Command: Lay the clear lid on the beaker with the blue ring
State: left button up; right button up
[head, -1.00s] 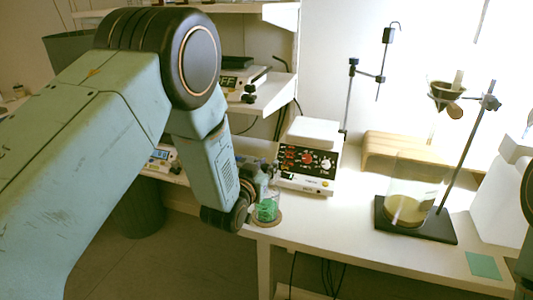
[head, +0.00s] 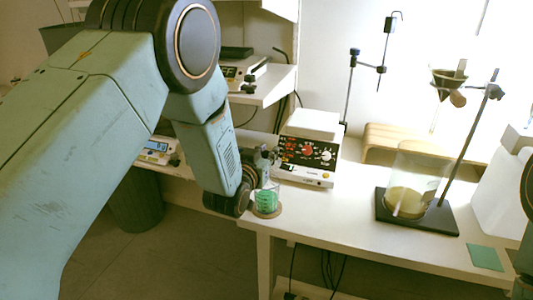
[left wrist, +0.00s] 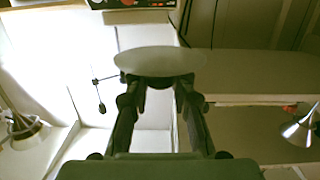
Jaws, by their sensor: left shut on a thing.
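My left gripper (head: 268,158) is at the front left corner of the bench, partly hidden by my own wrist. In the left wrist view it is shut on a thin, round, pale disc, the clear lid (left wrist: 160,62), held out flat beyond the fingertips. In the head view I cannot make out the lid. A small clear beaker (head: 267,199) with green showing on it stands on a round cork mat, just below the gripper in the picture. I cannot make out a blue ring on it. My right gripper is not in view.
A white device with knobs (head: 307,153) stands just right of the gripper. A large beaker with yellowish liquid (head: 408,200) stands on a black stand base further right. A green square (head: 484,258) lies near the front edge. The bench between is clear.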

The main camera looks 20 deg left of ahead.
pick_arm(q)
jog(key=shift+f+b, duration=1.45)
jog(key=shift+f, duration=0.35)
notch_tip(320, 180, down, 2)
jog(key=shift+f+b, duration=0.1)
jog(key=shift+b, duration=0.6)
jog(key=o, duration=1)
jog(key=s, duration=0.4)
jog(key=s+r, duration=0.1)
jog(key=s, duration=0.3)
jog(key=s+r, duration=0.1)
jog(key=s, duration=0.3)
jog(key=shift+a, duration=0.35)
jog(key=shift+f, duration=0.1)
